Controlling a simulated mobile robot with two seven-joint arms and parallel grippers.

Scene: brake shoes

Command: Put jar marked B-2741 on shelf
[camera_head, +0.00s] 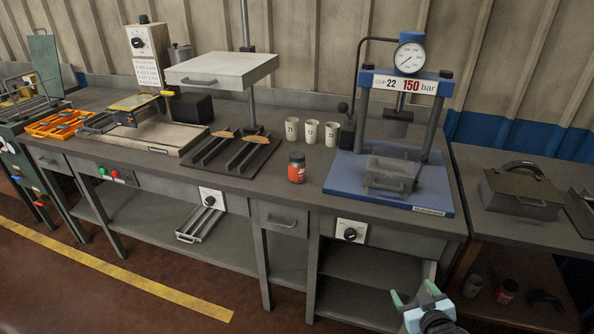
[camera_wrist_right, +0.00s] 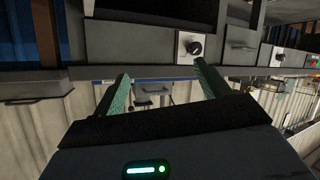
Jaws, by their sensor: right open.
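A dark-lidded jar with a red label (camera_head: 297,168) stands upright on the workbench (camera_head: 262,190), left of the blue press. A similar jar (camera_head: 506,291) stands on the low shelf under the right-hand table. The label writing on both is too small to read. My right gripper (camera_head: 418,293) is open and empty, in front of the bench's right end, below the top and apart from both jars. Its two green fingers (camera_wrist_right: 163,85) also show spread in the right wrist view, with nothing between them. My left gripper is out of view.
Three marked white cups (camera_head: 311,131) stand behind the jar. The blue press (camera_head: 388,195) fills the bench's right end. Open shelf space (camera_head: 350,262) lies under the bench. A cup (camera_head: 474,286) stands beside the low jar; a metal box (camera_head: 522,195) sits above.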

